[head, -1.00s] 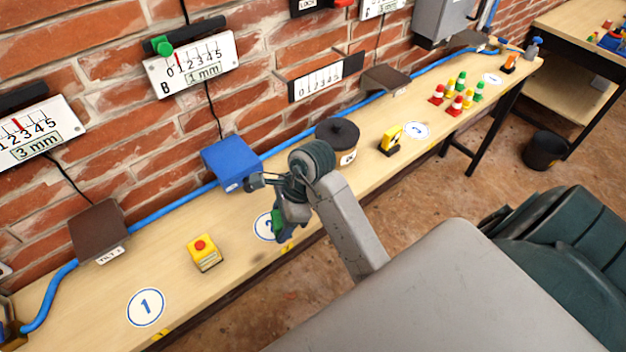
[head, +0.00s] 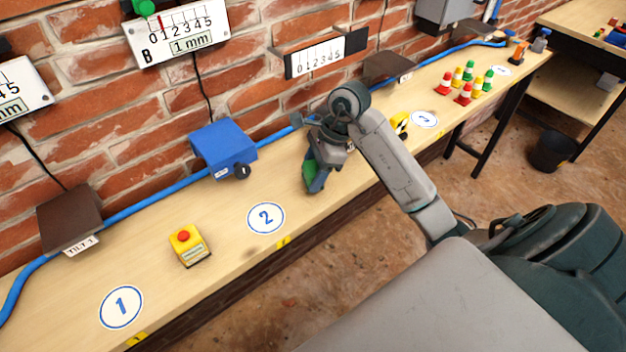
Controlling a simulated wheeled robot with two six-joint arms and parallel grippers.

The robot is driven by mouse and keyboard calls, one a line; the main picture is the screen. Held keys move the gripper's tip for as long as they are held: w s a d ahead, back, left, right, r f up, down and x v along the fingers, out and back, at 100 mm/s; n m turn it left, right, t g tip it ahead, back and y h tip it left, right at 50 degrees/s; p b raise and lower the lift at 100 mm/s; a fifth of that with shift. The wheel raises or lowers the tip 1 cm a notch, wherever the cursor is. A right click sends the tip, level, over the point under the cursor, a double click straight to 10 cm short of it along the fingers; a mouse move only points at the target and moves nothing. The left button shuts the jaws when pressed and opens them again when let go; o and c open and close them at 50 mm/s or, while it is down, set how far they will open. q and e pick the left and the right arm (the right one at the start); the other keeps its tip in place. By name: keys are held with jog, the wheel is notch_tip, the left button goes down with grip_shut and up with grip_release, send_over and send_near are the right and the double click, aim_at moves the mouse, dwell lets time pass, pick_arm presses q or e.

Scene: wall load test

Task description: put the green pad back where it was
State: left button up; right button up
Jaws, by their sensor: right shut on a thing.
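My right gripper (head: 319,180) hangs over the bench, right of the blue box and the number 2 disc, fingers pointing down. It is shut on the green pad (head: 309,173), of which only a green part shows beside the fingers. Whether the pad touches the bench top I cannot tell. My left gripper is not in view.
On the bench (head: 215,283) are a yellow block with a red button (head: 190,246), a number 1 disc (head: 121,307), the number 2 disc (head: 266,218) and the blue box (head: 223,148). Small coloured cones (head: 466,95) stand farther right. The bench around disc 2 is clear.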

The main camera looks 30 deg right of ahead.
notch_tip(320, 180, down, 2)
jog(key=shift+f+p, duration=0.1)
jog(key=shift+p, duration=0.3)
jog(key=shift+f, duration=0.15)
jog(key=shift+f+b, duration=0.15)
jog(key=shift+b, duration=0.15)
jog(key=o, duration=1)
jog(key=shift+c, duration=0.2)
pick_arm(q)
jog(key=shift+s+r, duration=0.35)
